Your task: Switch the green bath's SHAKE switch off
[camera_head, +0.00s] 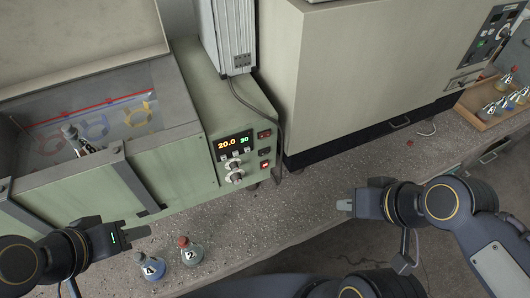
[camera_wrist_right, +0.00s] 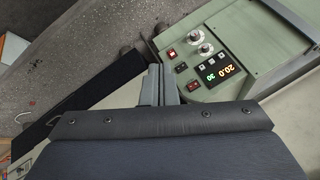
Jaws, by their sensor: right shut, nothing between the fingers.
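The green bath (camera_head: 178,172) stands on the bench at the left, with its control panel at its right end. The panel has a display (camera_head: 234,144) reading 20.0 and 30, two knobs, and a column of three rocker switches. In the right wrist view the lit switch (camera_wrist_right: 171,53) also shows. The labels are too small to read, so I cannot tell which is SHAKE. My right gripper (camera_head: 345,205) is shut and empty, right of the panel and apart from it. My left gripper (camera_head: 136,235) is near the flasks.
A blue flask (camera_head: 150,266) and a green flask with a red stopper (camera_head: 190,251) stand at the bench front. A black cable (camera_head: 270,115) hangs beside the panel. A large beige cabinet (camera_head: 350,70) stands to the right. A wooden tray (camera_head: 485,120) holds several flasks.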

